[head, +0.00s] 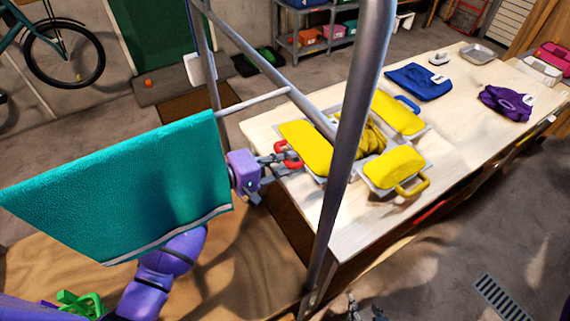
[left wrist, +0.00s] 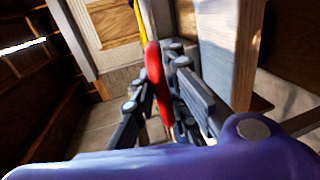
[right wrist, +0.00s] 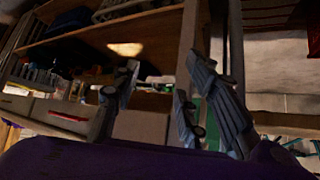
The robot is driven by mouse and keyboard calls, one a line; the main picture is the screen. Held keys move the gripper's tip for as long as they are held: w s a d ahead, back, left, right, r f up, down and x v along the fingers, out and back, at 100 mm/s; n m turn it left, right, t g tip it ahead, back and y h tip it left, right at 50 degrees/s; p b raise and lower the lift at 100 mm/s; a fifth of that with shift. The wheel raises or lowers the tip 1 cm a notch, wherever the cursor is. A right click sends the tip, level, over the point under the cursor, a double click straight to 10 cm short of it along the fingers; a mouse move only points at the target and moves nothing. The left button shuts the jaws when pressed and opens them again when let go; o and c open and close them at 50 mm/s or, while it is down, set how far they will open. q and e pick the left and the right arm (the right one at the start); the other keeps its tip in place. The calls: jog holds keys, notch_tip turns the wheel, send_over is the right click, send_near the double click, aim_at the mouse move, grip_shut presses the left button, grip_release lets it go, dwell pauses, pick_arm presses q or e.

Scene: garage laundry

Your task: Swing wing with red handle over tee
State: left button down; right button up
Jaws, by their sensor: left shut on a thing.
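The folding board (head: 334,180) lies on the pale table and has yellow-padded wings. The wing with the red handle (head: 306,145) is at its left side, and I cannot tell whether it is slightly raised. My left gripper (head: 285,160) is shut on the red handle (head: 281,148); the red handle (left wrist: 157,80) also shows between the fingers in the left wrist view. The crumpled mustard-yellow tee (head: 371,140) lies in the middle of the board, partly hidden by a grey rack post. My right gripper (head: 365,308) is low in the head view, away from the board; its fingers (right wrist: 165,105) stand apart and empty.
A grey metal rack (head: 346,150) stands in front of the table, with a teal towel (head: 130,185) by my left arm. Other wings have blue (head: 407,103) and yellow (head: 413,187) handles. Blue (head: 418,81) and purple (head: 505,102) garments lie farther along the table (head: 290,205).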

aim_at(289, 146)
pick_arm(q)
notch_tip(289, 146, up, 7)
jog(key=w+d+p, duration=0.1)
jog(key=d, duration=0.1)
jog(key=shift+w+f, duration=0.15)
dwell(0.5)
jog(key=c, duration=1.9)
grip_release()
jog(key=shift+d, duration=0.1)
jog(key=shift+o, duration=0.9)
jog(key=shift+w+d+f, duration=0.15)
jog(key=shift+f, duration=0.05)
jog(key=v, duration=1.2)
